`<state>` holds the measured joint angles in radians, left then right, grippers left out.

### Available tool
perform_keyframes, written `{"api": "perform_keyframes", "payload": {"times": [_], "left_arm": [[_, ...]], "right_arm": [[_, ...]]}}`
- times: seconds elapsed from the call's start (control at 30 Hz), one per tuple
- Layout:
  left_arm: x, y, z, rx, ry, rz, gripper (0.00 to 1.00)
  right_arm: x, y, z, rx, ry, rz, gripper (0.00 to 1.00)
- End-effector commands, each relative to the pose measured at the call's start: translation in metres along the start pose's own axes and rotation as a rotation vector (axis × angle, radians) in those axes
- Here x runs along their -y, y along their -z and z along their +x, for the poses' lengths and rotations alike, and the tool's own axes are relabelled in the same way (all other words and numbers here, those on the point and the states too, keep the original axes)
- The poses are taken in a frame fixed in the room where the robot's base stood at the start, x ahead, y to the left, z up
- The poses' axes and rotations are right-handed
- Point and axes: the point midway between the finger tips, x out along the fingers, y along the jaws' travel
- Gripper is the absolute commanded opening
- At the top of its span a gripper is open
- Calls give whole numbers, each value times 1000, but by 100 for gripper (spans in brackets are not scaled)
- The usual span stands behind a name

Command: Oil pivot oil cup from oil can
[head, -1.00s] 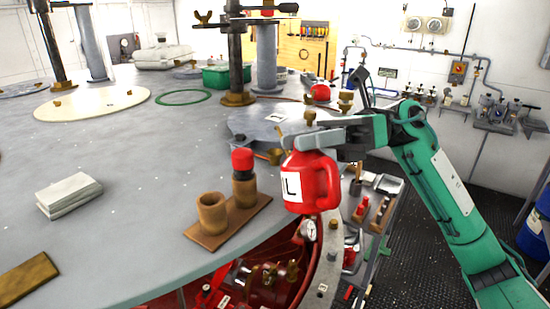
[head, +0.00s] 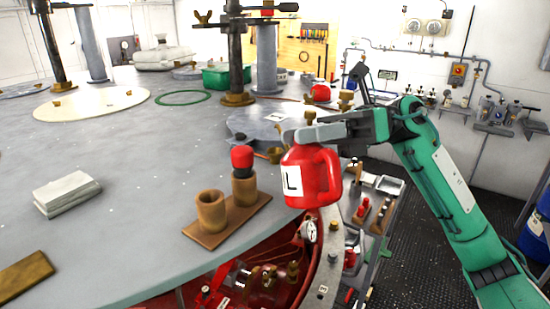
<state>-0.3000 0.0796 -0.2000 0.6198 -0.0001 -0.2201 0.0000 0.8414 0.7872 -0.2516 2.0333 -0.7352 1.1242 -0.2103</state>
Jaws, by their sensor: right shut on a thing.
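The can looks slightly tilted. A small brass cup (head: 276,155) shows just left of the can, beside a grey plate on the deck; I cannot tell whether it is the pivot oil cup. My left gripper is not in view.
A brown holder (head: 227,222) with two brown cups, one holding a red-capped thing (head: 243,160), stands left of the can. A dark post (head: 235,60) rises behind. Red machinery (head: 265,280) lies below the deck edge.

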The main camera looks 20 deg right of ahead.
Motion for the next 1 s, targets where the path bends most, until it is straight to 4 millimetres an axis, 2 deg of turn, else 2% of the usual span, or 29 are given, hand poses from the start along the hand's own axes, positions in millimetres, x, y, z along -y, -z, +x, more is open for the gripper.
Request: {"api": "perform_keyframes", "payload": {"times": [1.0], "left_arm": [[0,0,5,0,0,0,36]], "right_arm": [[0,-1,0,1,0,0,1]]}}
